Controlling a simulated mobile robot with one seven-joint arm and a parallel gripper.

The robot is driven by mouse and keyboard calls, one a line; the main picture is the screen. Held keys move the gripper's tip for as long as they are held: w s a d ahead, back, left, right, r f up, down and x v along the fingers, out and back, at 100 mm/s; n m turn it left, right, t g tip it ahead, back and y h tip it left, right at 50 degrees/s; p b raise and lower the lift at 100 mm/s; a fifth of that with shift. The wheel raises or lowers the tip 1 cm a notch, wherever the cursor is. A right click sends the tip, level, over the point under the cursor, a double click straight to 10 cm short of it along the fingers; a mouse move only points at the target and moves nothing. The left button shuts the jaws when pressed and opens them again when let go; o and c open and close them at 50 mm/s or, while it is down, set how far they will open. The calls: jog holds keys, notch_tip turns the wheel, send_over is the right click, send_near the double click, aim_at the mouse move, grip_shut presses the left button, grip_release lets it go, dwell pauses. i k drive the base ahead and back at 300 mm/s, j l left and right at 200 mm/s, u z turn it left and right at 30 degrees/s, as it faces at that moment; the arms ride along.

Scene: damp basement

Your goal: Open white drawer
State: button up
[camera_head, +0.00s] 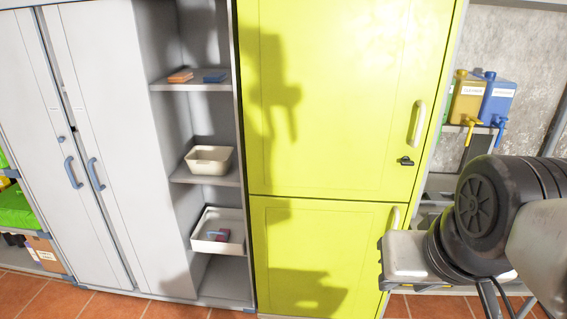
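I cannot make out a clear white drawer in this view. The nearest white things are a small bin (208,167) on the middle shelf and a lower, wider tray (207,246) on the shelf below, both in an open grey shelf column. My arm fills the lower right, with a dark round joint and a pale link. A pale block with a dark edge, apparently my gripper (404,257), is in front of the yellow cabinet's lower right edge. Its fingers cannot be made out, and nothing held shows. It is well to the right of the bin and tray.
A tall yellow cabinet (330,120) with two doors and pale handles stands in the middle. A tall light-grey cabinet (110,150) with blue handles is at left. Yellow and blue jugs (497,98) stand on a right shelf. Tiled floor (100,304) shows in front.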

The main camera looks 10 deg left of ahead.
aim_at(203, 237)
jog(key=i+j+u, duration=0.3)
jog(key=i+j, duration=0.45)
jog(key=i+j+u, duration=0.3)
jog(key=i+j, duration=0.45)
jog(key=i, duration=0.1)
